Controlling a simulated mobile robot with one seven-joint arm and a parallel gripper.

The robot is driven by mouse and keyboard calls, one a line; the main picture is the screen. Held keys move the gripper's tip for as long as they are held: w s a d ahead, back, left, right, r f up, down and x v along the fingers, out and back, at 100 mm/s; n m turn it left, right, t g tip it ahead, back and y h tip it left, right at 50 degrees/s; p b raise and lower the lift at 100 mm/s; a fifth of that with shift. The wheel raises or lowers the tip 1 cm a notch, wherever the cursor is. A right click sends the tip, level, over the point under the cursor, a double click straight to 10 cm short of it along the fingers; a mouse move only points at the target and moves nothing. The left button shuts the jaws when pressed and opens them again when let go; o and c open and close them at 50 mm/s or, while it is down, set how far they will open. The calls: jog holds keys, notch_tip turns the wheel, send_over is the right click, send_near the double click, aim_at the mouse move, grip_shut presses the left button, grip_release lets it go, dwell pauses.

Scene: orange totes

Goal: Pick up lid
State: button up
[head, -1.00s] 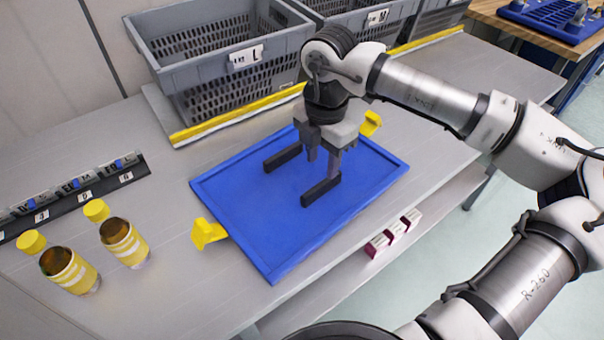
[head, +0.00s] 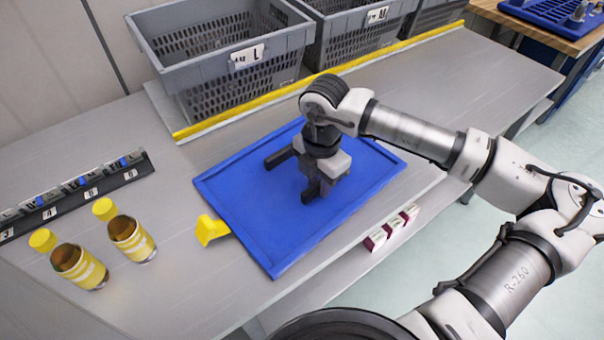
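Two small yellow lids show behind two amber bottles with yellow labels at the left of the grey table. One lid (head: 42,240) is by the left bottle (head: 79,267), and the other lid (head: 104,209) is by the right bottle (head: 132,239). Whether they touch the bottles is hard to tell. My gripper (head: 295,173) is over the blue tray (head: 238,225), well to the right of the lids. It points down with its dark fingers spread apart and nothing seen between them. Its height above the tray is unclear.
A yellow bracket (head: 211,230) sits at the tray's left edge. Grey crates (head: 215,65) stand behind a yellow rail (head: 330,77). A dark labelled strip (head: 80,193) lies behind the bottles. Small white-and-maroon boxes (head: 376,238) are at the front edge.

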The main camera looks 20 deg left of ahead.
grip_shut()
